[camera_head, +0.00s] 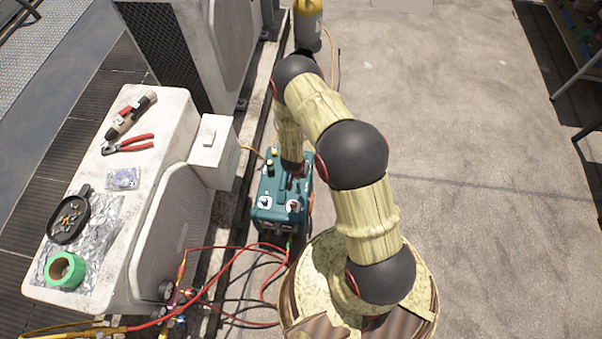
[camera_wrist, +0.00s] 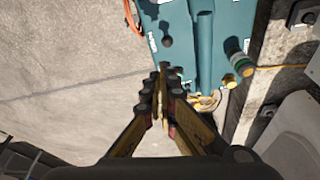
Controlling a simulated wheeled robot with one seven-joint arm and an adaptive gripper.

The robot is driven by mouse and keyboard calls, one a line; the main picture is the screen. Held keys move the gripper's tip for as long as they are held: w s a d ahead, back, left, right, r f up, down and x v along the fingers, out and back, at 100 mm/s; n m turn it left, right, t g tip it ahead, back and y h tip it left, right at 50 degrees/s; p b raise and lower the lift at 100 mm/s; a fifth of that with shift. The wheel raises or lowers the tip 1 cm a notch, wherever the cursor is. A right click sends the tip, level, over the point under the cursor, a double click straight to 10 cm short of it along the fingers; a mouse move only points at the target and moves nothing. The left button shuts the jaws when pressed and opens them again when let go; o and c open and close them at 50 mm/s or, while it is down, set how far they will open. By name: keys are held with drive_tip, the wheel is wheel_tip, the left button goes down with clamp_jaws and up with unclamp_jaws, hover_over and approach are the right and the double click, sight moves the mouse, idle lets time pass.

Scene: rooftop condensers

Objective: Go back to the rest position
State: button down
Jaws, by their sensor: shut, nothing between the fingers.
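My gripper (camera_wrist: 163,75) is shut and empty in the wrist view, its fingertips together. It points toward a teal machine (camera_wrist: 180,45) with knobs and fittings. In the head view the gripper's end of my arm hangs over the teal machine (camera_head: 265,212), and the fingers are mostly hidden by the arm. I cannot tell whether the fingertips touch the machine.
A white condenser unit (camera_head: 188,112) at the left bears red pliers (camera_head: 128,146), a black dish (camera_head: 70,220) and green tape (camera_head: 64,270). Red and yellow hoses (camera_head: 225,300) run below. A yellow-topped cylinder (camera_head: 308,25) stands behind. Concrete at the right is clear.

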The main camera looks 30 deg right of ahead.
idle(0.4)
drive_tip(key=s+a+n+g+y, duration=0.1)
drive_tip(key=s+a+g+y, duration=0.2)
drive_tip(key=s+a, duration=0.4)
wheel_tip(320, 180, up, 6)
drive_tip(key=s+a+n, duration=0.1)
drive_tip(key=s, duration=0.1)
wheel_tip(320, 180, up, 27)
drive_tip(key=s+a+n+g+y, duration=0.1)
drive_tip(key=s+a+n, duration=0.1)
drive_tip(key=n, duration=0.2)
drive_tip(key=s+d+r+n+t, duration=0.1)
drive_tip(key=s+r+t, duration=0.2)
drive_tip(key=r, duration=1.3)
drive_tip(key=s+d+r+n+t+h, duration=0.1)
drive_tip(key=s+r+t, duration=0.3)
drive_tip(key=r, duration=1.2)
drive_tip(key=s+d+n, duration=0.1)
drive_tip(key=s, duration=0.3)
drive_tip(key=shift+s+r+h, duration=0.15)
drive_tip(key=shift+s+h, duration=0.05)
drive_tip(key=shift+h, duration=0.1)
